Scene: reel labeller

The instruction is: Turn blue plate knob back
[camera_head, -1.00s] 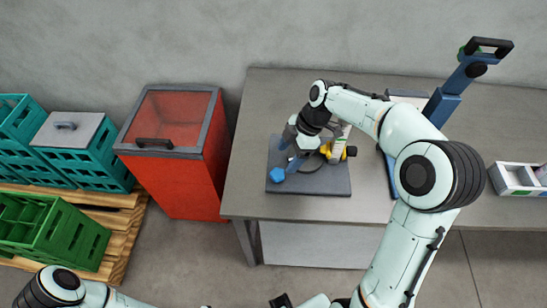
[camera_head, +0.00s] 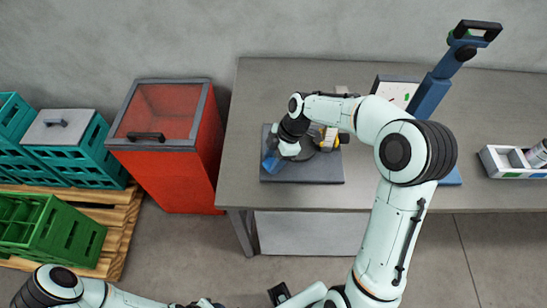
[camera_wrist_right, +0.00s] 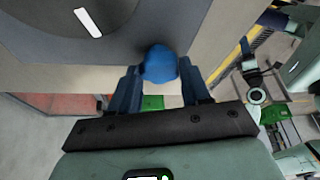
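The blue knob (camera_wrist_right: 160,63) shows in the right wrist view at the edge of the dark grey plate, between my right gripper's two blue fingertips (camera_wrist_right: 160,72). The fingers stand apart on either side of it, with narrow gaps that make contact hard to judge. In the head view the right gripper (camera_head: 271,160) is over the left part of the dark plate (camera_head: 315,174), which lies on the table. There the wrist and fingers largely hide the knob.
A round dark disc with a white mark (camera_wrist_right: 89,22) lies on the plate. A red bin (camera_head: 185,175) stands left of the grey table (camera_head: 245,130). A blue stand (camera_head: 430,95) and white tray (camera_head: 515,170) are to the right.

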